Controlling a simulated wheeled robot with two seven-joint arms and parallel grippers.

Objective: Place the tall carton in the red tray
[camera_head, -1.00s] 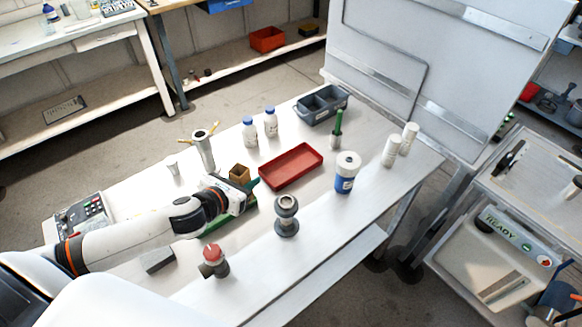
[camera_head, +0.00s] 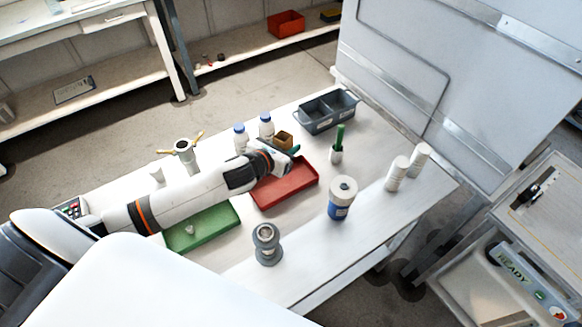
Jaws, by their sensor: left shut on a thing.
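The tall carton (camera_head: 283,138) is a brown box; only its upper part shows, behind my left gripper (camera_head: 289,151). My left gripper is shut on the carton and holds it over or just behind the back edge of the red tray (camera_head: 288,196). The carton's lower part is hidden by the gripper, so I cannot tell its height above the tray. The red tray is shallow and its visible floor is empty. My left arm covers its back left corner. My right gripper is not in view.
A green tray (camera_head: 212,231) lies under my left forearm. White bottles with blue caps (camera_head: 266,126) stand close behind the gripper. A grey divided bin (camera_head: 326,112), a green-handled tool in a white cup (camera_head: 336,152) and a blue-and-white jar (camera_head: 341,200) stand around the red tray.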

